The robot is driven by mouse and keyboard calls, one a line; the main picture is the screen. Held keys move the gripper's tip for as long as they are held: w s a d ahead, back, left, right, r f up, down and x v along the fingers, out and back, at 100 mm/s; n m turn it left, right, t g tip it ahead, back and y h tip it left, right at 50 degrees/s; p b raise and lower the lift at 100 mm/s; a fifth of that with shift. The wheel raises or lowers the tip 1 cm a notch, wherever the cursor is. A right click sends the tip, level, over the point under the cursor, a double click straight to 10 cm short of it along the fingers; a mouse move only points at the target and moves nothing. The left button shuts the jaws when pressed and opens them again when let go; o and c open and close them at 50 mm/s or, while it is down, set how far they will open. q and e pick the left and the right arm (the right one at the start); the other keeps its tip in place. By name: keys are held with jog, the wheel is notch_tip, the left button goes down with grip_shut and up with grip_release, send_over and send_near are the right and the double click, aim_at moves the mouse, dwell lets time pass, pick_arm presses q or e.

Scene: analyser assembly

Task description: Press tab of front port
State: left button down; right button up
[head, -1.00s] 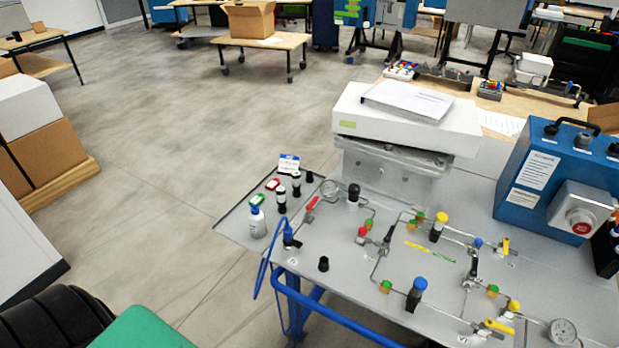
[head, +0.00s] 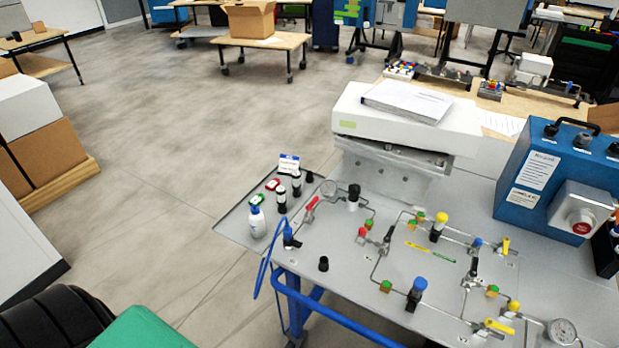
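A grey bench panel (head: 340,262) with metal tubing and coloured fittings fills the lower right of the head view. Neither of my grippers is in view.
Small bottles (head: 257,222) stand on the panel's left wing. A white box (head: 405,125) with papers on top stands behind the panel. A blue control box (head: 553,170) with a red button is at the right.

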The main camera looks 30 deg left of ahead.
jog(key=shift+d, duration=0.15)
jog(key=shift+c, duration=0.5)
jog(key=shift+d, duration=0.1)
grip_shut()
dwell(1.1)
